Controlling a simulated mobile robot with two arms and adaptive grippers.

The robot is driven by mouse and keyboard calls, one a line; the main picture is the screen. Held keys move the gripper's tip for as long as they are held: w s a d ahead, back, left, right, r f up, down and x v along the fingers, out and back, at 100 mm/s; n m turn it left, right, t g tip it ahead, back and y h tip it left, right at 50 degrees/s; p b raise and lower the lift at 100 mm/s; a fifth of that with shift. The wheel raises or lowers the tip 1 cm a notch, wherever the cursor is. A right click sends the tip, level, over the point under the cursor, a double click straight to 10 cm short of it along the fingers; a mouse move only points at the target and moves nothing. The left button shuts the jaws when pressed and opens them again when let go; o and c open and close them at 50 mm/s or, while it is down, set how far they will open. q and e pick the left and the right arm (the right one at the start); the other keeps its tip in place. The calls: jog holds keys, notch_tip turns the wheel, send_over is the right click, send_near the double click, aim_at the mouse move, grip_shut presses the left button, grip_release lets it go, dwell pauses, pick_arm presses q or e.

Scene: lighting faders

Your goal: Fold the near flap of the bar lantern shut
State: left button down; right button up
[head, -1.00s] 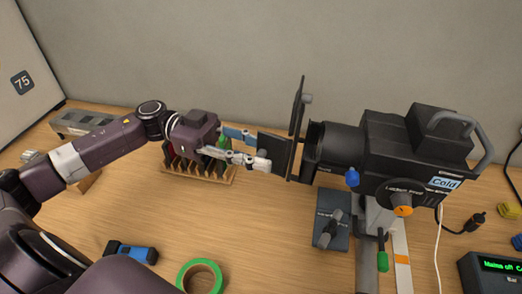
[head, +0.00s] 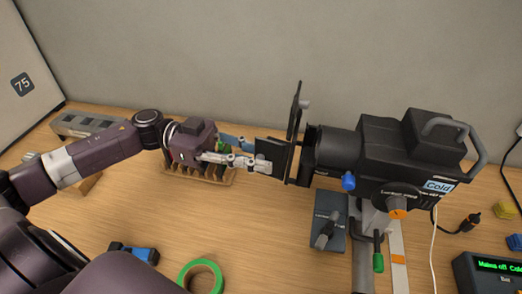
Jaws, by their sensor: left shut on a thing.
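The bar lantern (head: 400,155) is black and stands on the right, its front facing left, with a "Cold" label on its side. Its near flap (head: 270,148) is a dark plate sticking out to the left from the lantern's front, still swung outward. A taller dark flap (head: 295,118) with a small knob stands up beside it. My left gripper (head: 262,159) comes in from the left and is shut on the near flap, one finger in front; the other fingertip is partly hidden behind the flap. My right gripper is not in view.
A wooden rack (head: 225,179) stands below my gripper. Green tape (head: 187,276) lies in front. A console (head: 490,270) stands at the lower right.

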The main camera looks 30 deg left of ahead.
pick_arm(q)
jog(key=s+d+n+t+y+p, duration=0.1)
jog(key=n+t+y+p, duration=0.1)
jog(key=n+t+p, duration=0.1)
jog(key=d+n+t+y+p, duration=0.1)
jog(key=n+t+y+p, duration=0.2)
jog(key=t+p, duration=0.2)
jog(key=s+d+n+t+y+p, duration=0.1)
jog(key=n+t+y+p, duration=0.2)
jog(key=t+p, duration=0.1)
jog(key=shift+s+n+t+p, duration=0.3)
jog(key=shift+s+t+p, duration=0.1)
jog(key=shift+p, duration=0.35)
jog(key=shift+d+f+n+t+y, duration=0.1)
jog(key=shift+d+n+t+y, duration=0.1)
jog(key=shift+n+t+y, duration=0.6)
jog(key=shift+d+r+n+t+y, duration=0.1)
jog(key=shift+d+n+y, duration=0.3)
jog(key=shift+y, duration=0.85)
jog(key=shift+d+f+n+t+y, duration=0.1)
jog(key=shift+n+t+y, duration=0.3)
jog(key=shift+n+y, duration=0.55)
jog(key=shift+y, duration=0.6)
jog(key=c, duration=1.9)
grip_release()
jog(key=shift+d, duration=0.15)
jog(key=shift+o, duration=0.3)
jog(key=shift+d, duration=0.15)
